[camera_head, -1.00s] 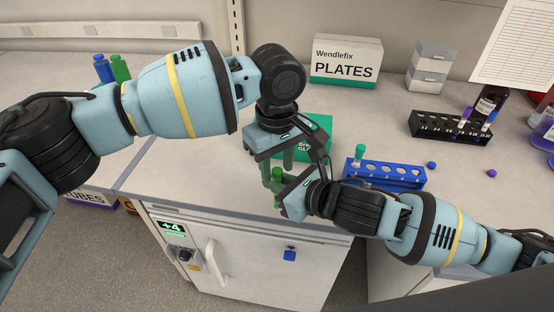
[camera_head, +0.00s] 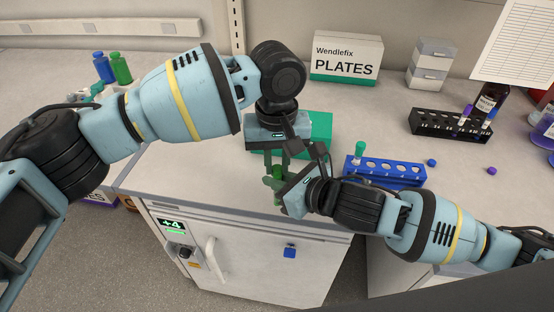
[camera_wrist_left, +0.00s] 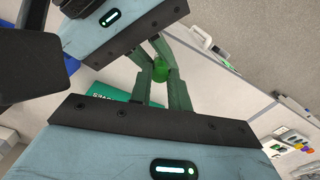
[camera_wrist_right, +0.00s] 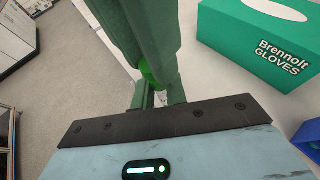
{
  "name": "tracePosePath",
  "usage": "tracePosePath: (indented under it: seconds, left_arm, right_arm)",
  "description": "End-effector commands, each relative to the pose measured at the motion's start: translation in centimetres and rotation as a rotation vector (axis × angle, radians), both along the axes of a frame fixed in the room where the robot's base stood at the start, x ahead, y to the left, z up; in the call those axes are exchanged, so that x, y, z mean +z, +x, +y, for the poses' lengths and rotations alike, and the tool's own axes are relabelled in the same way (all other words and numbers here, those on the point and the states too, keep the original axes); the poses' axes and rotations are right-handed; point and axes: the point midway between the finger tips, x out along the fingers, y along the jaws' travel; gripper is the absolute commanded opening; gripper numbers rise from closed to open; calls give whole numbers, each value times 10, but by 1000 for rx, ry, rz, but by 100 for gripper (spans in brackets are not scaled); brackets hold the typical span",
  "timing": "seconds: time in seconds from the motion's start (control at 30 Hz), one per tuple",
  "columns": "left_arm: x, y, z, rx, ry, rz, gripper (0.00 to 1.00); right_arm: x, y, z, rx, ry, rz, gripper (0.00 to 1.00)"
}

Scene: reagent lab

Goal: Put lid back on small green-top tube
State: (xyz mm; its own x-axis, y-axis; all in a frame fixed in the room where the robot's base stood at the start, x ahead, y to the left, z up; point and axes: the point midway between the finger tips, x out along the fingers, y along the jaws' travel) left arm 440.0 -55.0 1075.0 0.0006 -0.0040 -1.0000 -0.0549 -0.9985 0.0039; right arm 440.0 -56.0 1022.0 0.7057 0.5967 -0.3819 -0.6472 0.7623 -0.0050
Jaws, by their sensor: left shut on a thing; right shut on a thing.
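My left gripper (camera_head: 277,160) points down over the front of the bench and is shut on the green lid (camera_wrist_left: 160,69), which shows between its fingertips in the left wrist view. My right gripper (camera_head: 272,186) comes in from the right just below it and is shut on the small tube, whose body is mostly hidden by the fingers. The green lid also shows in the head view (camera_head: 278,172) and in the right wrist view (camera_wrist_right: 148,73), right at the tube's top. I cannot tell whether the lid is seated on the tube.
A blue rack (camera_head: 412,182) with a green-topped tube (camera_head: 360,150) stands right of the grippers. A green glove box (camera_head: 320,130) is close behind them. A black rack (camera_head: 425,125), PLATES box (camera_head: 345,58) and loose caps (camera_head: 491,171) lie farther off. The bench's front edge is below.

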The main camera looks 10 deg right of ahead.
Motion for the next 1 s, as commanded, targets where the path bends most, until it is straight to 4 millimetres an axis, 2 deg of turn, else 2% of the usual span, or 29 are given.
tracePosePath:
  seconds: [0.1, 0.37, 0.4, 0.57, 0.87, 1.0]
  left_arm:
    - [0, 0, 0, -51, 1, 1, 0]
    - [0, 0, 1, -57, 2, 0, 0]
    - [0, 0, 1, -57, 2, 0, 20]
    - [0, 0, 0, -56, 1, 0, 40]
    - [2, 0, 0, -56, 0, 0, 40]
    - [14, 0, 0, -56, -1, -1, 40]
  right_arm:
    - [0, 0, 0, -1, 0, 0, 0]
    - [0, 0, 0, -1, 0, 0, 0]
    - [0, 0, 0, -1, 0, 0, 0]
    - [0, 0, 0, -1, 0, 0, 0]
    - [0, 0, 0, 0, 1, -1, 0]
    - [0, 0, 0, 0, 1, -1, 0]
